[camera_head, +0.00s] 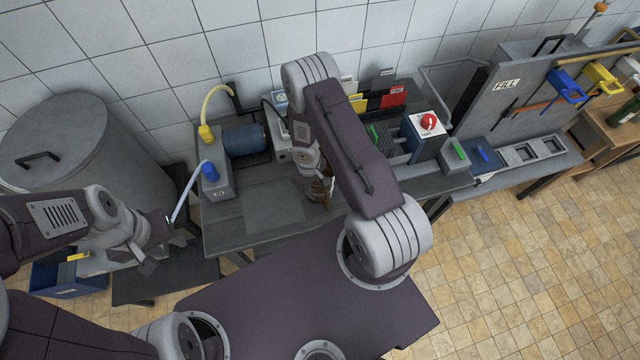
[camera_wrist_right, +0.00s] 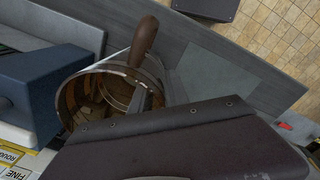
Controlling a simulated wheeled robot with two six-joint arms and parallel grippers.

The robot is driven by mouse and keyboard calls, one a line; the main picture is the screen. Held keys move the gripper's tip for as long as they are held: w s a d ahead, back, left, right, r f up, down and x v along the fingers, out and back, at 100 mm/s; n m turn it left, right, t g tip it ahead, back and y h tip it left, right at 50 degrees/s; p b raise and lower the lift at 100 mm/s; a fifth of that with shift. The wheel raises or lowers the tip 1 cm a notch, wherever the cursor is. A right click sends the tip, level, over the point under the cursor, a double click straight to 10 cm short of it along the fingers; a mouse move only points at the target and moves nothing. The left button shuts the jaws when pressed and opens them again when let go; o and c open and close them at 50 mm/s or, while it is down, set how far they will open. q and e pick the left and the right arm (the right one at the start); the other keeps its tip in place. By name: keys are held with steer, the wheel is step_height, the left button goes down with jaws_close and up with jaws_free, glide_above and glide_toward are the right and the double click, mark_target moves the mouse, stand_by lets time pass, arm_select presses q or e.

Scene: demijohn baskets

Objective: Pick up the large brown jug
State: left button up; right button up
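A round, brownish vessel (camera_wrist_right: 75,100) with a pale rim and a brown handle (camera_wrist_right: 143,40) shows in the right wrist view. It appears to be the large brown jug. In the head view only a small brown part of it (camera_head: 318,190) shows beneath my right arm, on the grey bench. My right gripper (camera_wrist_right: 145,98) is over the vessel, close to its handle. Its dark body hides the near side, so whether it touches or grips is unclear. My left gripper (camera_head: 148,258) looks open and empty, left of the bench and far from the vessel.
A blue-fronted box (camera_wrist_right: 40,85) stands close beside the vessel. A grey unit with a blue motor (camera_head: 245,140) is at the bench's left. A red-button box (camera_head: 427,125) stands to the right. The bench's front left (camera_head: 270,208) is clear.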

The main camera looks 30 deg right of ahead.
steer(key=shift+a, duration=0.1)
jaws_close()
stand_by(1.2)
